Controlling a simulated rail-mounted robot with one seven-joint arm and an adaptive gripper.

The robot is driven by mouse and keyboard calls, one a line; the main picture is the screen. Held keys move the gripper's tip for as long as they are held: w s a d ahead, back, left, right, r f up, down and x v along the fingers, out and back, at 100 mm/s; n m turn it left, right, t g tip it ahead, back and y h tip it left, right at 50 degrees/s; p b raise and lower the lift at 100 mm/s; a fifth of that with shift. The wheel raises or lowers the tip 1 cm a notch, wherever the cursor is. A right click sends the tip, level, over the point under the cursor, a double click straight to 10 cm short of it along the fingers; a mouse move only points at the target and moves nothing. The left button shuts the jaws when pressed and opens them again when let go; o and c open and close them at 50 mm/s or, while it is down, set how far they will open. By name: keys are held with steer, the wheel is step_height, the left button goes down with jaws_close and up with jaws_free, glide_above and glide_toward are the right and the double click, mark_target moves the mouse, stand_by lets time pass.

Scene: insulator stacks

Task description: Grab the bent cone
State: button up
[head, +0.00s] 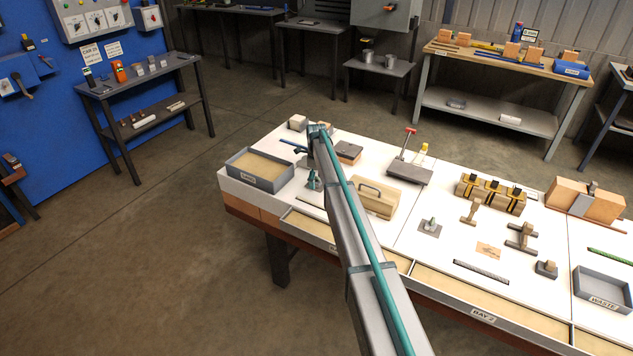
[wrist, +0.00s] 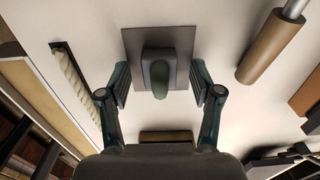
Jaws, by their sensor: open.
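In the wrist view a green rounded cone (wrist: 160,78) leans toward the camera from a dark block on a grey square plate (wrist: 133,42). It looks like the bent cone. My gripper (wrist: 160,82) is open, with one finger on each side of the cone and a visible gap to both. I cannot tell how far above the plate the fingertips are. In the head view my gripper (head: 313,180) hangs over the left part of the white table, and my arm hides what is under it.
In the wrist view a twisted pale rod (wrist: 72,75) lies left and a brown cylinder (wrist: 270,45) right. In the head view a grey tray (head: 260,183) stands left of my gripper, and a wooden box with a handle (head: 375,199) stands right of my arm.

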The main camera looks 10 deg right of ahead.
jaws_close()
steer(key=shift+r, duration=0.15)
